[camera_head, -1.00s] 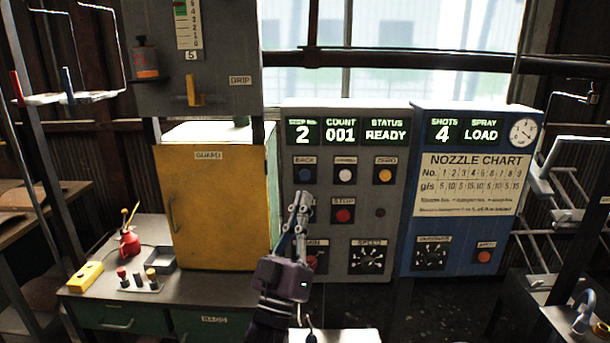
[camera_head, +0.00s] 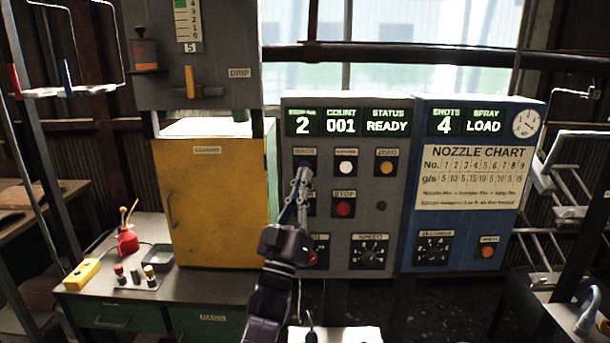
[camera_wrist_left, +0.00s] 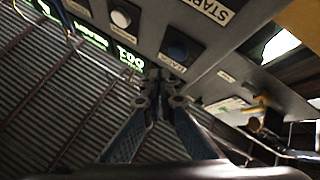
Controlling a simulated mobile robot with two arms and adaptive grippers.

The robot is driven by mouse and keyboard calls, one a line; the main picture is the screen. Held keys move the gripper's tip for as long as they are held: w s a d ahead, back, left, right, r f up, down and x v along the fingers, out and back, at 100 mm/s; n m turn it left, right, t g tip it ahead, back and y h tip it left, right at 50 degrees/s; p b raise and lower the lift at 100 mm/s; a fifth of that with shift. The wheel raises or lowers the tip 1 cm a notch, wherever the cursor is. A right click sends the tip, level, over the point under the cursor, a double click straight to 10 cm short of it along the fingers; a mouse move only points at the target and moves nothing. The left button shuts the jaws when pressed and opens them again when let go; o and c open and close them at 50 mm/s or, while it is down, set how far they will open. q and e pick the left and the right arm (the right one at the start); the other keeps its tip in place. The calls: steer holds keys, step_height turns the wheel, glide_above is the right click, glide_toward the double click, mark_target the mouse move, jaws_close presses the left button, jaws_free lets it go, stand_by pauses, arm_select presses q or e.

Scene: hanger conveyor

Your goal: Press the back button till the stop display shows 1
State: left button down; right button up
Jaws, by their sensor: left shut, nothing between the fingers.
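The grey control panel (camera_head: 399,230) stands in the middle of the head view. Its stop display (camera_head: 302,124) reads 2, the count reads 001 and the status reads READY. The blue back button is at the upper left of the panel, mostly covered by my gripper in the head view. It shows in the left wrist view (camera_wrist_left: 178,50), just beyond the fingertips. My left gripper (camera_head: 303,170) is shut and empty, its tips close in front of the back button. I cannot tell whether they touch it. My right gripper is not in view.
Beside the back button are a white button (camera_head: 346,168) and a yellow button (camera_head: 386,168). A red stop button (camera_head: 343,208) is below. A yellow guard cabinet (camera_head: 208,210) stands left and a blue spray panel (camera_head: 470,240) right.

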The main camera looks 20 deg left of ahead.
arm_select(q)
steer(key=shift+w+a, duration=0.25)
steer(key=shift+w, duration=0.45)
steer(key=shift+w+b, duration=0.1)
steer(key=shift+b, duration=0.25)
stand_by(0.7)
steer(key=shift+w+a, duration=0.1)
steer(key=shift+w, duration=0.2)
